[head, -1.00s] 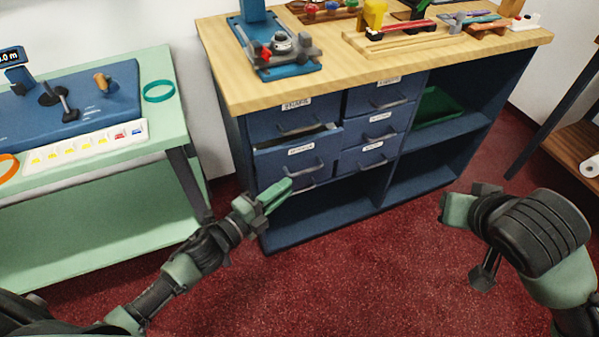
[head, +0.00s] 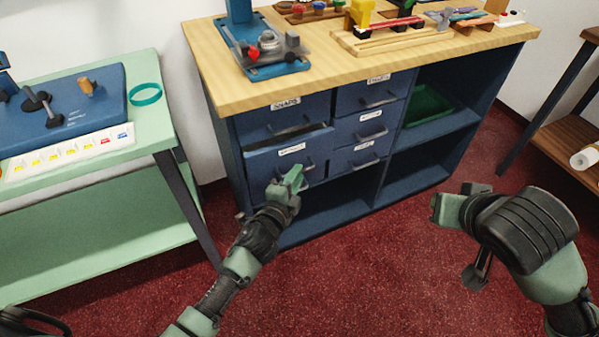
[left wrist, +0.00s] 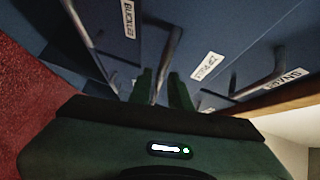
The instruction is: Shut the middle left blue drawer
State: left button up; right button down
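The middle left blue drawer (head: 262,161) of the cabinet stands partly pulled out, with its dark inside showing above the front. The top left drawer (head: 262,122) above it looks shut. My left gripper (head: 294,176) is in front of the middle left drawer, at its handle (head: 309,168). In the left wrist view the gripper's two green fingers (left wrist: 160,84) are apart, one on each side of a handle bar (left wrist: 169,55); I cannot tell whether they touch it. My right gripper (head: 447,207) hangs over the floor at the right, away from the cabinet; its fingers do not show clearly.
The wooden counter top (head: 330,84) overhangs the drawers and carries tools. A pale green table (head: 150,120) stands at the left, near my left arm. Open shelves with a green tray (head: 425,104) lie right of the drawers. The red floor (head: 370,260) in front is clear.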

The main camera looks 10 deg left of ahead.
pick_arm(q)
jog(key=shift+x, duration=1.25)
grip_shut()
dwell(0.5)
